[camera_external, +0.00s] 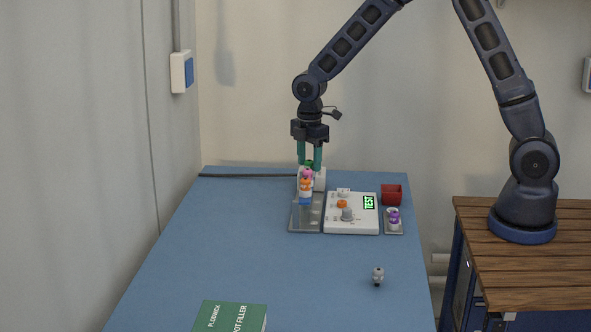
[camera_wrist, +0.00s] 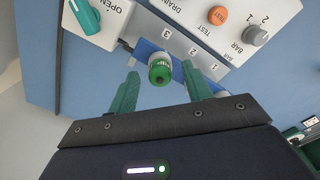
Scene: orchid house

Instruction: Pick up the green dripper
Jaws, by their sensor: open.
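The green dripper (camera_wrist: 160,73) is a small round piece with a pale end, seen in the wrist view between my two fingers. It sits at a blue strip beside a grey plate numbered 3, 2, 1. In the external view its green top (camera_external: 309,163) shows small between my fingertips, behind a pink piece (camera_external: 308,174) and an orange piece (camera_external: 305,185). My gripper (camera_external: 310,162) points down with teal fingers. In the wrist view my gripper (camera_wrist: 160,78) is open, with a visible gap on both sides of the dripper. Its lower part is hidden in the external view.
A white panel (camera_external: 365,226) with a screen, an orange button and a grey knob stands right of the rack. A red box (camera_external: 391,194) and a purple piece (camera_external: 394,216) are further right. A small grey piece (camera_external: 378,275) and a green box (camera_external: 230,317) stand in front. The blue table's left side is clear.

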